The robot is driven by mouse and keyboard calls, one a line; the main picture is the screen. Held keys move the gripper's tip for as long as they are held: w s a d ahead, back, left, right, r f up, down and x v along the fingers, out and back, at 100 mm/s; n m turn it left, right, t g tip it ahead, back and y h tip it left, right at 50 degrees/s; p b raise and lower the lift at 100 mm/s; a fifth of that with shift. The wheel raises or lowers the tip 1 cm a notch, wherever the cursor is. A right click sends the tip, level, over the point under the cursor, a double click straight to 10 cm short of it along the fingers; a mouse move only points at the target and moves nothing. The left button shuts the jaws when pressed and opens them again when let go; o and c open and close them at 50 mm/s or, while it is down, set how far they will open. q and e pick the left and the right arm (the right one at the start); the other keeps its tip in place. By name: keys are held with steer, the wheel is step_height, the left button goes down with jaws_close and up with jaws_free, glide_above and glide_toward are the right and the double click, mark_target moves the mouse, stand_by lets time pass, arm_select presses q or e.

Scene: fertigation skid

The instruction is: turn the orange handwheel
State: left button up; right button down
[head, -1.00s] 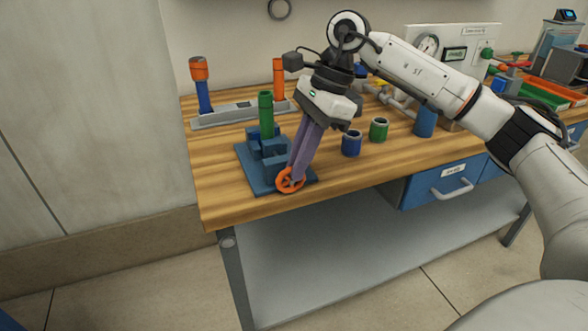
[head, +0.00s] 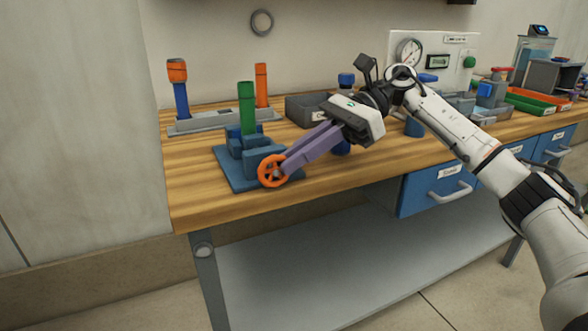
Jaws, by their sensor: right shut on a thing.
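The orange handwheel (head: 264,170) is on the front of a blue vise-like fixture (head: 235,176) near the left front edge of the bench. A green cylinder (head: 247,108) stands upright in the fixture. My right gripper (head: 284,168) comes in from the right with its purple fingers low and slanted, and it is shut on the handwheel's right rim. The fingertips partly cover the rim. My left gripper is not in view.
Behind the fixture, a grey rack (head: 215,121) holds upright orange-topped cylinders. A grey bin (head: 305,110) stands behind my gripper, and a gauge panel (head: 440,60) is at the back. The wooden bench top (head: 195,200) is clear left of the fixture.

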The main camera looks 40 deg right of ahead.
steer(key=shift+y, duration=0.3)
steer(key=c, duration=1.8)
jaws_free()
steer(key=shift+c, duration=0.2)
